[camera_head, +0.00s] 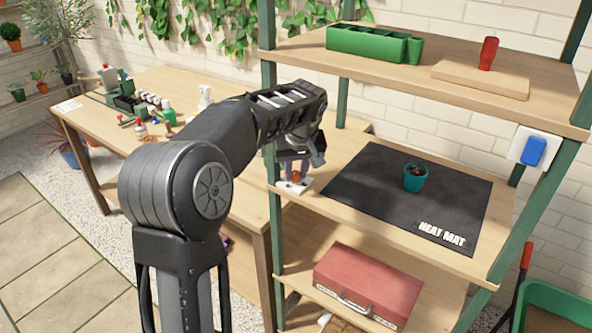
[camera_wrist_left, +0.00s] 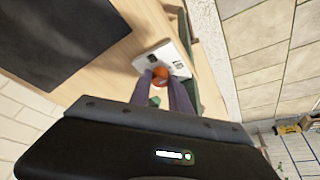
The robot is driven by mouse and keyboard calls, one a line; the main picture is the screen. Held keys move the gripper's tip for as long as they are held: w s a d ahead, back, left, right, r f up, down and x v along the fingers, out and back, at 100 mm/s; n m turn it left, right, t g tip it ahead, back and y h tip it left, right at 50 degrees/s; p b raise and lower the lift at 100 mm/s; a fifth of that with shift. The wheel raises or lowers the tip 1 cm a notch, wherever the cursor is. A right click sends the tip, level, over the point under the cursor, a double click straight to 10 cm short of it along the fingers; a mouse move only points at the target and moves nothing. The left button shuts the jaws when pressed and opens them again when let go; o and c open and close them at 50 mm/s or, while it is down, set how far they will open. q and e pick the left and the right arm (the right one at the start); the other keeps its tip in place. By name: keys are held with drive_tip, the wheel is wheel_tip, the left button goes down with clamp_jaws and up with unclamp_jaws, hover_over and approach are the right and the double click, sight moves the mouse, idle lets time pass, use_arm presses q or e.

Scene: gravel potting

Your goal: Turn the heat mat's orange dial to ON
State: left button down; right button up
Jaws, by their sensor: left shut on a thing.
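The orange dial (camera_wrist_left: 160,75) sits on a small white control box (camera_wrist_left: 178,62) at the left front of the shelf. My left gripper (camera_wrist_left: 167,82) points down at the box, with its two fingers shut on the dial. In the head view the left gripper (camera_head: 297,172) is over the white box (camera_head: 293,187), and the dial (camera_head: 295,176) shows only as a small spot between the fingers. The black heat mat (camera_head: 345,180) lies flat beside the box. Which way the dial is set cannot be read. The right gripper is not in view.
A teal pot (camera_head: 415,178) with soil stands on the mat. Green shelf posts (camera_head: 275,215) rise close to the gripper. The upper shelf holds a green planter (camera_head: 365,44) and a board (camera_head: 480,78). A red toolbox (camera_head: 367,285) is below. A cluttered workbench (camera_head: 190,85) stands at left.

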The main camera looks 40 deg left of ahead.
use_arm(q)
drive_tip(key=n+g+y, duration=0.1)
drive_tip(key=n, duration=0.3)
drive_tip(key=shift+w+d, duration=0.1)
drive_tip(key=shift+w, duration=0.05)
drive_tip(key=c, duration=1.5)
unclamp_jaws()
drive_tip(key=shift+r, duration=0.1)
drive_tip(key=shift+d+r, duration=0.15)
drive_tip(key=shift+r, duration=0.1)
drive_tip(key=s+d+b, duration=0.3)
drive_tip(key=s+d, duration=0.1)
drive_tip(key=d, duration=0.7)
drive_tip(key=shift+s+d+r, duration=0.15)
drive_tip(key=shift+s+r, duration=0.1)
drive_tip(key=shift+s, duration=0.05)
